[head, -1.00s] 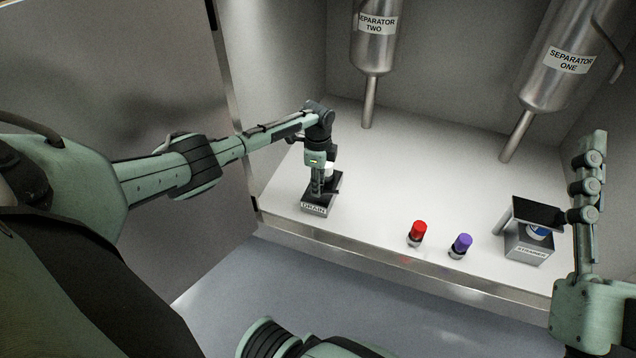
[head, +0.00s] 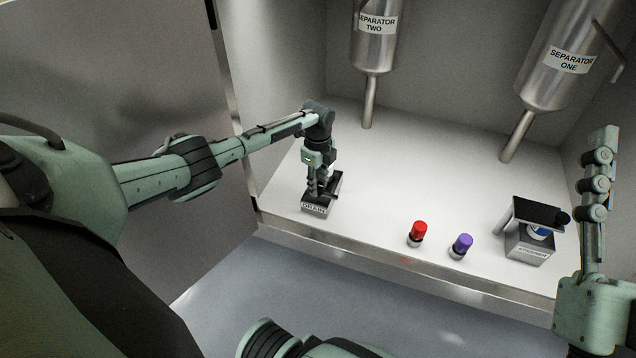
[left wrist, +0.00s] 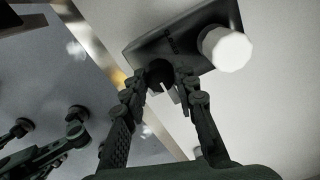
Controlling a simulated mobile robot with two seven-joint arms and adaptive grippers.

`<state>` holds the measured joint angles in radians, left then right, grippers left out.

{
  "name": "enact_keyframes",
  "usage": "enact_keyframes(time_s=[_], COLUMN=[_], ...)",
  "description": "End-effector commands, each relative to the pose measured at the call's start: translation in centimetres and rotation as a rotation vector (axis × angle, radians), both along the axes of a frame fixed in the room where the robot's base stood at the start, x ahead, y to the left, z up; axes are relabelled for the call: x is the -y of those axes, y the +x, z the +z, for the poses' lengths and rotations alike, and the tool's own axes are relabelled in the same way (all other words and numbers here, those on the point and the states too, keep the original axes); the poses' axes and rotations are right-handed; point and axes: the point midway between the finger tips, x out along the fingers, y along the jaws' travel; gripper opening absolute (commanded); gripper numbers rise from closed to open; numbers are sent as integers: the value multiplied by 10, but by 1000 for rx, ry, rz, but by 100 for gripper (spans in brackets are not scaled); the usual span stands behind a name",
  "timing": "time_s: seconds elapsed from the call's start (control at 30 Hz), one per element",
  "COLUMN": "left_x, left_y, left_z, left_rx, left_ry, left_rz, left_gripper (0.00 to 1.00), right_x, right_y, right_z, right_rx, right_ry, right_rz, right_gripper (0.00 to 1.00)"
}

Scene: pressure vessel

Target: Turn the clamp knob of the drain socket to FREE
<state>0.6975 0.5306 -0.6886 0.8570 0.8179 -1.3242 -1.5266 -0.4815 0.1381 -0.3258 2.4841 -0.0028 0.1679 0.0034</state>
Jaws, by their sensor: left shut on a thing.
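The drain socket (head: 314,209) is a dark block with a DRAIN label, near the left front of the white floor of the bay. In the left wrist view its dark top plate (left wrist: 150,45) carries a round dark clamp knob (left wrist: 158,72) and a white cylinder (left wrist: 228,48). My left gripper (head: 318,190) points down at the socket. In the left wrist view the gripper (left wrist: 166,86) is shut on the knob, one finger on each side. The knob's markings are not readable. My right gripper (head: 605,140) stands edge-on at the right edge, so its opening is hidden.
A red-capped piece (head: 418,233) and a purple-capped piece (head: 461,245) stand near the front edge. The strainer socket (head: 530,245) is at the right, beside my right gripper. Separator pipes (head: 371,100) hang behind. The middle floor is clear.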

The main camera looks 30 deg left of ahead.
Motion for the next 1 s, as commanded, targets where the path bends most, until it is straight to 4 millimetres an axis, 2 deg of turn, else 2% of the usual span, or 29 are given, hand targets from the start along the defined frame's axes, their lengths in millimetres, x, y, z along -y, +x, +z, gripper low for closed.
enact_keyframes(time_s=[0.17, 0.2, 0.33, 0.63, 0.73, 0.87, 1.0], left_x=[0, 0, 0, 0, 0, -1, -1], left_y=[-1, -1, -1, 0, 1, 1, 1], left_z=[-1, -1, -1, 1, 7, 27, 59], left_rx=[-3, -3, -2, 0, 3, 3, 4], left_ry=[1, 1, 1, 0, 0, 1, 1], left_rz=[-2, -2, -1, 0, -1, -2, -1], left_gripper=[0, 32, 48, 49, 49, 49, 49], right_x=[0, 0, 0, -1, -1, -1, -1], right_y=[0, 0, 0, -1, -1, 0, 0], right_z=[0, 0, 0, 2, 2, 1, 0], right_rx=[-1, -1, -2, 1, 0, -1, -2], right_ry=[0, 0, 0, 0, -1, -1, 0], right_rz=[0, 1, 1, 3, 3, 2, 1], right_gripper=[40, 40, 40, 40, 40, 40, 40])
